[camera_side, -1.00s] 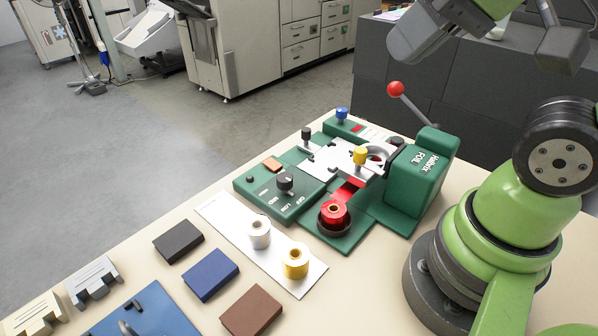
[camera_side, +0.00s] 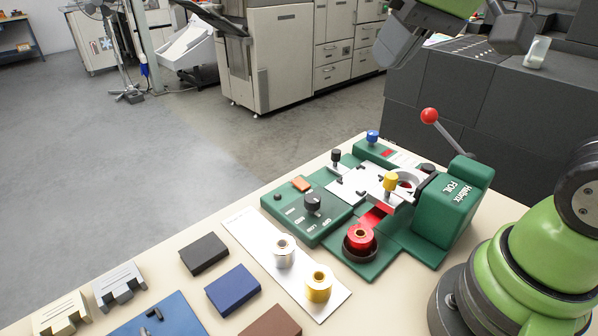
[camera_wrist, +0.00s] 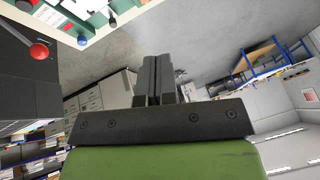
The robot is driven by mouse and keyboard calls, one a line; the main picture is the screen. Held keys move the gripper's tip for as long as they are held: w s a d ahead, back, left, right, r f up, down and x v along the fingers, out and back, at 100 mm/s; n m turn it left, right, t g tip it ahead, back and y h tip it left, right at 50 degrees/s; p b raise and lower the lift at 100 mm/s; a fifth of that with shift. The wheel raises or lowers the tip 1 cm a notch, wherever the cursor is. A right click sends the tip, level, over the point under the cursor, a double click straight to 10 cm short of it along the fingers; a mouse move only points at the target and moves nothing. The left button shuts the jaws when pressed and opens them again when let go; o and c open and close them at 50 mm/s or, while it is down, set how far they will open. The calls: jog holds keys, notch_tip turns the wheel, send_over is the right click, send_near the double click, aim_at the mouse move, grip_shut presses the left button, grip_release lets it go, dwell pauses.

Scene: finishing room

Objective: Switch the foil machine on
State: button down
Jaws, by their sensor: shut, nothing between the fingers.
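The green foil machine (camera_side: 455,210), lettered FOIL, stands on the bench in the side view. Its left panel (camera_side: 300,225) has a black knob (camera_side: 312,203) with small lettering including LOW beside it; I cannot tell where the knob points. A lever with a red ball (camera_side: 429,116) rises behind; the ball also shows in the wrist view (camera_wrist: 39,50). My gripper (camera_side: 388,62) is high above and behind the machine, apart from it. Its fingers (camera_wrist: 159,78) are shut and empty.
A red foil roll (camera_side: 361,237) sits at the machine's front. Silver (camera_side: 285,251) and gold (camera_side: 318,284) rolls stand on a white strip. Black (camera_side: 204,253) and blue (camera_side: 232,290) blocks lie to the left. Dark cabinets (camera_side: 450,105) stand behind the bench.

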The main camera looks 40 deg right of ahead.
jog(key=w+f+n+g, duration=0.15)
jog(key=w+f, duration=0.35)
jog(key=w, duration=0.5)
jog(key=n+g+h, duration=0.1)
jog(key=g, duration=0.1)
send_over(296, 180)
jog(key=s, duration=0.2)
notch_tip(296, 180, down, 10)
jog(key=shift+r, duration=0.2)
jog(key=f, duration=0.4)
jog(key=w+f, duration=0.1)
jog(key=f, duration=0.8)
jog(key=shift+w+f, duration=0.35)
jog(key=shift+f, duration=0.05)
